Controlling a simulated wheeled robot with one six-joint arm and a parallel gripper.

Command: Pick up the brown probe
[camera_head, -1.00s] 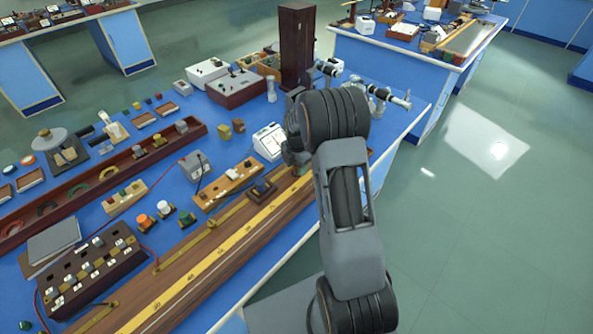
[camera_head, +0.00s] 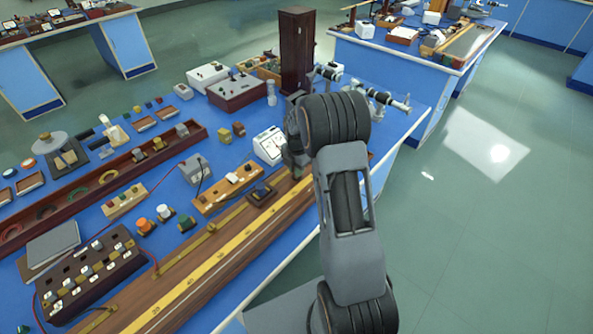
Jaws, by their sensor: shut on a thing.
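My gripper (camera_head: 297,174) is at the far end of the long wooden board with the yellow scale (camera_head: 215,265), near the right edge of the blue bench. It points down, partly covered by my own arm. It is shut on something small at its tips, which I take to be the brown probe. The probe is too hidden and small to make out clearly. I cannot tell whether it touches the board. A small dark block (camera_head: 261,193) sits on the board to the left of my gripper.
A white meter (camera_head: 269,146) stands close to the left of my gripper. A tall dark wooden box (camera_head: 296,48) rises behind it, with a telescope-like instrument (camera_head: 385,98) to the right. A dark switch box (camera_head: 88,278) lies front left. Open floor lies right of the bench.

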